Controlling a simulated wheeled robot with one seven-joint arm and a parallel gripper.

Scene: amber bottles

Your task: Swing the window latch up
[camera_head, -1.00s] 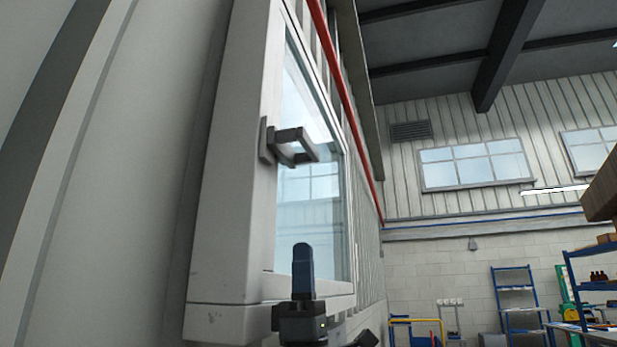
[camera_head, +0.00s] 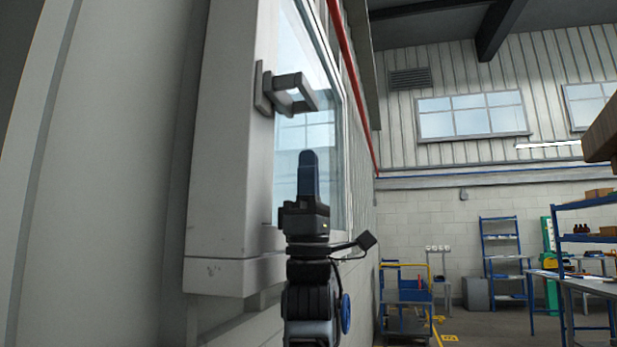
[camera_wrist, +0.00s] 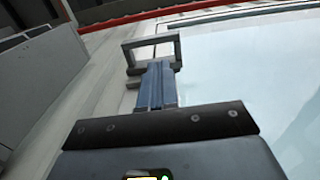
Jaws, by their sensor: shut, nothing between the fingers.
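The grey window latch (camera_head: 288,92) is a bracket-shaped handle on the white window frame (camera_head: 228,150), standing out over the glass. My gripper (camera_head: 308,157) is blue-fingered, points up and is shut with nothing in it. In the head view its tips are below the latch, with a visible gap. In the wrist view the latch (camera_wrist: 152,48) appears just beyond the shut fingertips (camera_wrist: 155,66), which overlap its lower edge in the picture. I cannot tell from that view whether they touch.
The window glass (camera_head: 300,60) lies behind the latch. A red pipe (camera_head: 345,60) runs along the wall. A blue and yellow cart (camera_head: 405,300), a shelf rack (camera_head: 503,250) and a workbench (camera_head: 590,282) stand farther off at right. The floor between has free room.

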